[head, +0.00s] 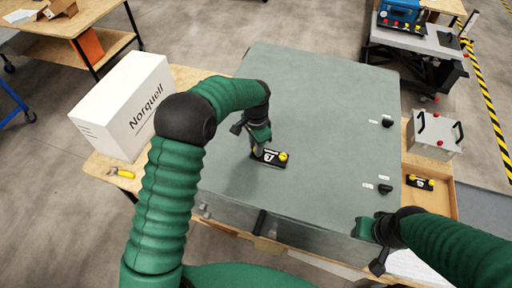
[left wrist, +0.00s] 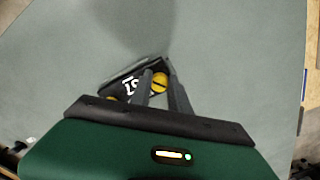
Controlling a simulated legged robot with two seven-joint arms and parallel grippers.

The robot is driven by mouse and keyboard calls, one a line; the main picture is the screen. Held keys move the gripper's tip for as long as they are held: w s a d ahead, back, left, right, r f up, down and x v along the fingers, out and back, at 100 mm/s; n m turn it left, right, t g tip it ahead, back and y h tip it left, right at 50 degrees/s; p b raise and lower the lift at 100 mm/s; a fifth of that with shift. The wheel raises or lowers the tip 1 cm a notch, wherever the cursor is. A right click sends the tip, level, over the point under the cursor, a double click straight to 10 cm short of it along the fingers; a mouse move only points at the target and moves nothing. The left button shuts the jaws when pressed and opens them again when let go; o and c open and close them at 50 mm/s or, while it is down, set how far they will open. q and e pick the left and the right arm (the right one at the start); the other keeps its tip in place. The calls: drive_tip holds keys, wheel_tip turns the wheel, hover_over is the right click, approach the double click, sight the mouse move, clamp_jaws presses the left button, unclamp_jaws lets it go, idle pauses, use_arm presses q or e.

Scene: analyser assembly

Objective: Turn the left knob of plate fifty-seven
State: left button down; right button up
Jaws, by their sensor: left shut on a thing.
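Plate fifty-seven (head: 270,157) is a small black plate with white marking, lying on the grey cabinet top. In the left wrist view the plate (left wrist: 132,82) shows its number turned around. Its right knob (head: 283,157), yellow, stands free; part of it shows in the left wrist view (left wrist: 110,99). My left gripper (head: 257,149) points down at the plate's left end. In the left wrist view its fingers (left wrist: 162,88) are shut on the yellow left knob (left wrist: 159,82). The head view hides that knob behind the gripper. My right gripper (head: 367,230) is by the cabinet's front right edge; its fingers are hidden.
At right are a grey box with handles (head: 434,135) and another black plate with yellow knobs (head: 420,183).

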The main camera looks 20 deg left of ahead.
use_arm(q)
drive_tip(key=n, duration=0.5)
drive_tip(key=shift+n+b, duration=0.3)
drive_tip(key=shift+b, duration=0.1)
drive_tip(key=n, duration=0.5)
drive_tip(key=shift+d, duration=0.15)
drive_tip(key=n, duration=0.5)
drive_tip(key=shift+n, duration=0.4)
drive_tip(key=n+p, duration=0.1)
drive_tip(key=n, duration=0.9)
drive_tip(key=shift+p, duration=0.3)
drive_tip(key=n+p, duration=0.1)
drive_tip(key=n, duration=0.2)
drive_tip(key=shift+n, duration=0.3)
drive_tip(key=n+p, duration=0.1)
drive_tip(key=n, duration=0.2)
drive_tip(key=shift+n, duration=0.3)
drive_tip(key=n+p, duration=0.1)
drive_tip(key=n, duration=0.2)
drive_tip(key=shift+n, duration=0.3)
drive_tip(key=n+p, duration=0.1)
drive_tip(key=n, duration=0.3)
drive_tip(key=shift+f+n, duration=0.1)
drive_tip(key=shift+n, duration=0.2)
drive_tip(key=shift+n+p, duration=0.45)
drive_tip(key=shift+n, duration=1.35)
drive_tip(key=shift+f, duration=0.1)
